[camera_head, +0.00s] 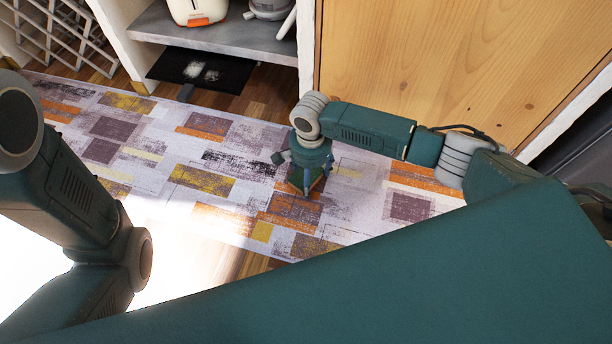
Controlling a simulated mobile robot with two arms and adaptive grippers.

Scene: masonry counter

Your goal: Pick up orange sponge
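My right arm reaches in from the right, and its gripper (306,184) points down at the patterned rug. A small orange and dark green piece (314,186) shows at its fingertips; it may be the orange sponge, but the arm and fingers cover most of it. I cannot tell whether the fingers are closed on it or only beside it, or whether it is lifted off the rug. My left arm shows at the left side, but its gripper is out of view.
The patterned rug (130,150) has its own orange patches and covers the wooden floor. A low shelf (225,36) holds a white appliance (197,10). A wooden panel (450,60) stands behind the arm; a metal rack (62,32) is at top left.

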